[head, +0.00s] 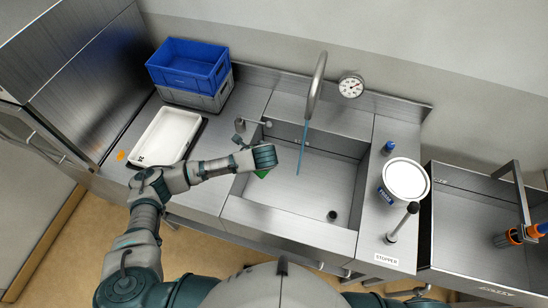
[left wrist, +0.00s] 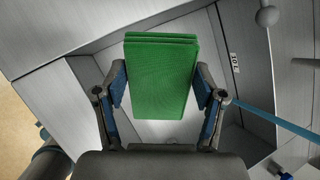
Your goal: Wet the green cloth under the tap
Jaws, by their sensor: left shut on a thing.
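The tap (head: 317,85) arches over the steel sink (head: 325,185), and a thin blue stream of water (head: 302,148) falls from it into the basin. My left gripper (head: 267,160) is over the left part of the sink, left of the stream. It is shut on the green cloth (head: 262,173), mostly hidden below the gripper in the head view. In the left wrist view, the folded green cloth (left wrist: 160,75) is held between both fingers of my left gripper (left wrist: 160,88). The blue stream (left wrist: 270,116) passes to its right, apart from the cloth. My right gripper is not in view.
A blue crate (head: 190,63) on a grey crate (head: 200,97) and a white tray (head: 170,136) stand left. A gauge (head: 351,85) is behind the sink. A white tub (head: 405,180), a blue-capped item (head: 388,147) and a stopper (head: 402,222) stand right.

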